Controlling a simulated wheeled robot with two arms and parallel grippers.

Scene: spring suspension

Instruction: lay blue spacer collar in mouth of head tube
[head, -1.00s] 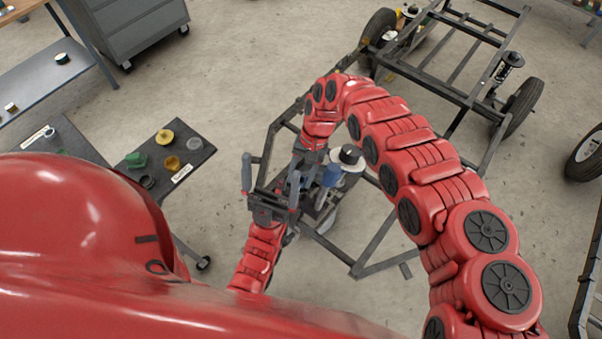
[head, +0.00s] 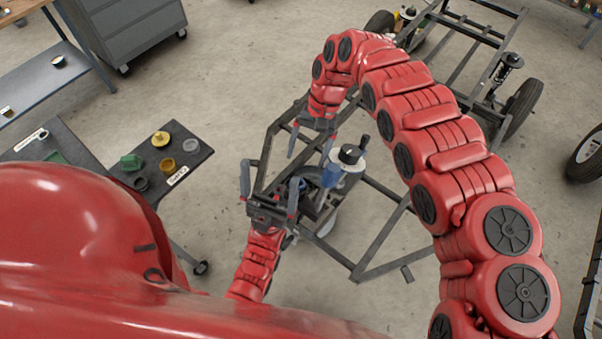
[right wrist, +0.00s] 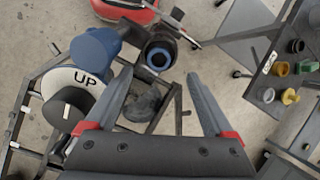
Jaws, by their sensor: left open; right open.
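The blue spacer collar (right wrist: 150,62) shows in the right wrist view as a blue ring around a dark hole. It lies inside the dark round mouth of the head tube (right wrist: 145,48); I cannot tell how deep it sits. My right gripper (head: 309,154) is open and empty above the tube. Its two fingers also show in the right wrist view (right wrist: 160,79), apart and clear of the collar. My left gripper (head: 269,183) is open, its fingers spread beside the tube area in the head view.
A white disc marked UP (right wrist: 85,79) with a black knob and a blue body (right wrist: 95,47) stand close beside the tube. The frame bars (head: 345,252) surround it. A dark table (head: 196,158) with coloured parts stands to the left.

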